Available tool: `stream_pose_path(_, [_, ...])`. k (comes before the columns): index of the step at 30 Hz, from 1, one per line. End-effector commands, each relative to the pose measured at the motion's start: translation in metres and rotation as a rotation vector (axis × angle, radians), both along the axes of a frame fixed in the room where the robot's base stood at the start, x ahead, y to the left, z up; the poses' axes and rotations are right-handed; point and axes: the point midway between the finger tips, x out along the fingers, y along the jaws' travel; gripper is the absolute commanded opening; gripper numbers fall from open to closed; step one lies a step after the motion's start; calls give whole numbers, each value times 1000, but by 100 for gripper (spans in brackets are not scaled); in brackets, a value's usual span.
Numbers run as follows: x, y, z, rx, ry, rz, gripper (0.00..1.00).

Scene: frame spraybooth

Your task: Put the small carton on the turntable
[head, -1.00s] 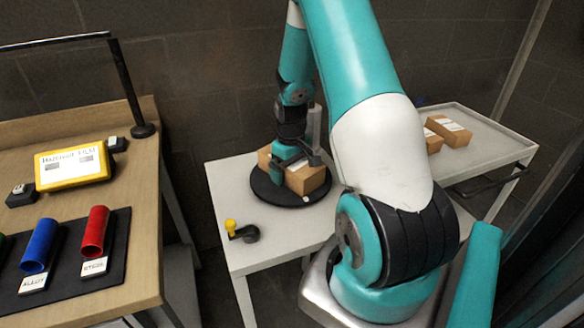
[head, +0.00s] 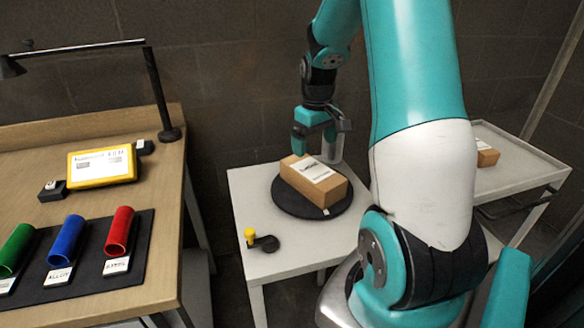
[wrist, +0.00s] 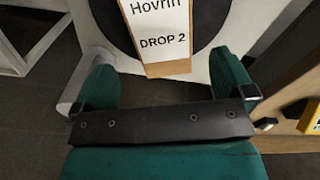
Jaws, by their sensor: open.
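A brown carton (head: 316,186) with a white label lies flat on the black round turntable (head: 346,208) in the head view. In the wrist view the carton (wrist: 167,68) shows its label, reading "Hovrin DROP 2", with part of the dark turntable (wrist: 108,20) around it. My gripper (head: 318,146) is above the carton and toward its far side, clear of it. In the wrist view my gripper (wrist: 168,78) is open, its two green fingers apart with nothing between them.
The turntable stands on a white table (head: 252,205) with a yellow-knobbed black device (head: 258,240). A grey cart (head: 515,165) at right holds another carton (head: 488,155), partly hidden by my arm. A wooden bench (head: 165,215) with coloured tubes and a lamp stands at left.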

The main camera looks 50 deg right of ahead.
Motion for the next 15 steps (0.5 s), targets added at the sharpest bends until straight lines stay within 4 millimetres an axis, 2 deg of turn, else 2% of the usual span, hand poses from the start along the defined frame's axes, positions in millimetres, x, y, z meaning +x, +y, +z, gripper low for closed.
stream_pose_path(2, [0,1,2,1,0,2,100])
stream_pose_path(4, [4,12,6,4,-9,20,100])
stream_pose_path(5, [6,21,9,8,-15,36,100])
stream_pose_path(7, [14,58,22,24,-40,96,100])
stream_pose_path(8, [17,79,29,35,-55,132,100])
stream_pose_path(11, [12,167,55,89,-104,277,100])
stream_pose_path(12, [2,205,65,117,-121,340,100])
stream_pose_path(14, [-19,256,78,163,-140,434,100])
stream_pose_path(15, [-38,286,84,194,-147,495,100])
